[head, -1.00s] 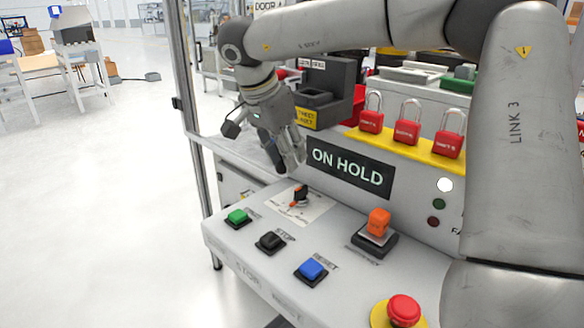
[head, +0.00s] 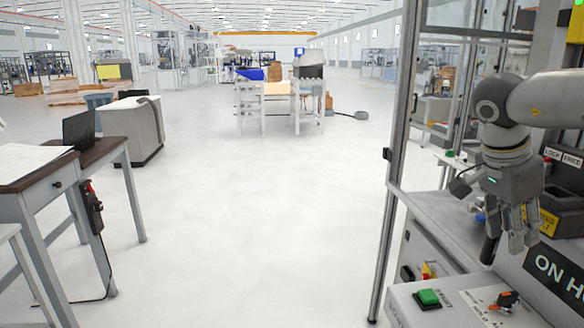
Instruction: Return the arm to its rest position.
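My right arm comes in from the right edge in the head view. Its grey gripper (head: 510,240) hangs fingers-down above the control panel (head: 455,312). The fingers stand apart with nothing visible between them. Below the gripper, a black and orange rotary switch (head: 505,300) sits on a white plate, apart from the fingers. A green button (head: 428,298) is to its left. The "ON HOLD" display (head: 560,275) is behind, cut off at the right edge. My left gripper is not in view.
A metal frame post (head: 394,160) stands left of the panel. A wooden-topped desk (head: 60,165) with a laptop (head: 80,130) is at the left. A white table (head: 265,92) stands farther back. The floor between is clear.

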